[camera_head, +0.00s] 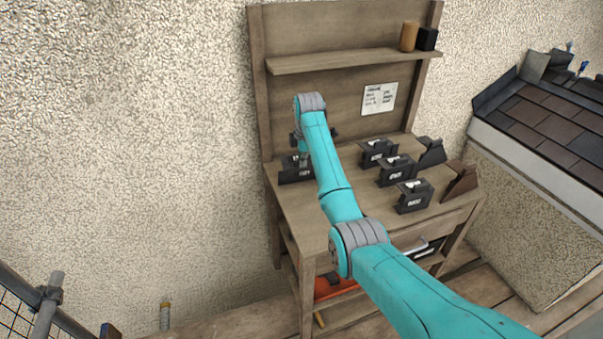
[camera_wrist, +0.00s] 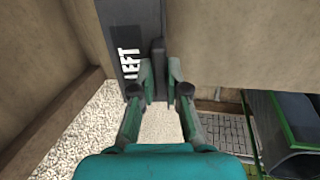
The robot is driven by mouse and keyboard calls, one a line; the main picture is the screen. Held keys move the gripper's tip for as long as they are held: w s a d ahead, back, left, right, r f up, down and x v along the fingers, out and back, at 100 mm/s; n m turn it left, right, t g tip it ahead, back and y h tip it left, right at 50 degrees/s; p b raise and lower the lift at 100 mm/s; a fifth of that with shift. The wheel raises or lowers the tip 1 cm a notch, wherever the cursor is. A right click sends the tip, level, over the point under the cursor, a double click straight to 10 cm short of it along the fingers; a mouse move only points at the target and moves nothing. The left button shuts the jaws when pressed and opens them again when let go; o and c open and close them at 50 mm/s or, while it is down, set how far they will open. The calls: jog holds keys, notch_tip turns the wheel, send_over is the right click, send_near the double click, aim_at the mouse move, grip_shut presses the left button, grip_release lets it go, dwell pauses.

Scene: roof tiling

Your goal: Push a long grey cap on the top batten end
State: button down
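My gripper (camera_wrist: 160,85) is at the left end of the workbench. Its two fingers are a small gap apart, with the narrow dark upright part (camera_wrist: 158,58) of a holder or piece between their tips. I cannot tell whether they press on it. The dark holder lettered "LEFT" (camera_wrist: 130,38) lies beside it; it shows in the head view (camera_head: 292,174), partly behind my arm. No long grey cap can be made out for certain. The tiled roof (camera_head: 550,118) is at the right, with small blue-tipped parts (camera_head: 583,67) near its top; a batten end cannot be told.
A shelf (camera_head: 345,57) carries a brown cup (camera_head: 409,36) and a black one. A paper sheet (camera_head: 379,98) hangs on the backboard.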

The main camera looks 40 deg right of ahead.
jog(key=shift+r, duration=0.1)
dwell(0.3)
jog(key=shift+w+d+v, duration=0.1)
jog(key=shift+w+v, duration=0.1)
jog(key=shift+v, duration=0.6)
jog(key=shift+w+d+v, duration=0.1)
jog(key=shift+w+v, duration=0.05)
jog(key=shift+v, duration=0.65)
jog(key=shift+w+v, duration=0.2)
jog(key=shift+v, duration=0.6)
